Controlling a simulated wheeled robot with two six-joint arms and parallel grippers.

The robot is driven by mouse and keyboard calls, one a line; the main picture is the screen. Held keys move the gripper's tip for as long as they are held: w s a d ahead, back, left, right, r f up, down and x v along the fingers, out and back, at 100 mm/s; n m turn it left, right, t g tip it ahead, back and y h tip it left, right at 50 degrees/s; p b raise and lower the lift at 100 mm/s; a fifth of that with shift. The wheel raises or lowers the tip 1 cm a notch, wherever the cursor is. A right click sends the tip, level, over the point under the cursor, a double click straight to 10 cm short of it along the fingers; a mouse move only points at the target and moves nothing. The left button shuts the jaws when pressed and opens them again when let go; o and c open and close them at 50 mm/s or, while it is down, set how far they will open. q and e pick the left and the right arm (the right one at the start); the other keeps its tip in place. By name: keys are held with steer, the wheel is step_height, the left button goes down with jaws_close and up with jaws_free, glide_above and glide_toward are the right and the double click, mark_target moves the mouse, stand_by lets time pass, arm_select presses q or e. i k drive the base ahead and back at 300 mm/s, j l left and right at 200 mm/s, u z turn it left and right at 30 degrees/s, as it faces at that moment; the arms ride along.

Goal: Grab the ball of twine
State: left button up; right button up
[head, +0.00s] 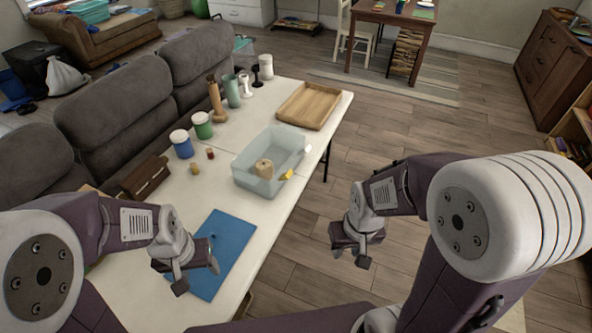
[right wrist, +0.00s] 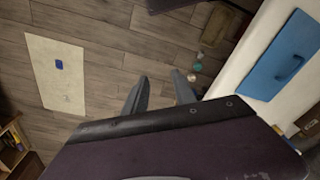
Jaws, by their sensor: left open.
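The ball of twine (head: 264,168) is tan and sits inside a translucent plastic bin (head: 240,176) on the white table. A small yellow item (head: 287,175) is at the bin's near right corner. My left gripper (head: 197,276) is open and empty over the blue mat, nearer to me than the bin and apart from it. My right gripper (head: 350,258) is off the table's right side, above the floor, away from the twine. In the right wrist view its two fingers (right wrist: 159,88) stand apart with nothing between them.
The white table (head: 180,205) also holds a blue mat (head: 226,245), a wooden tray (head: 309,105), a brown box (head: 145,177), a blue jar (head: 182,145), a green jar (head: 202,126) and a green vase (head: 231,92). A grey sofa (head: 110,115) lines its left side.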

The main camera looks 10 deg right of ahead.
mark_target(264, 168)
steer(key=i+l+u, duration=0.5)
steer(key=l+u, duration=0.15)
steer(key=u, duration=0.15)
steer(key=i+l+u, duration=0.2)
steer(key=l+u, duration=1.05)
steer(key=l, duration=0.2)
steer(key=l+u, duration=0.4)
steer(key=l, duration=0.15)
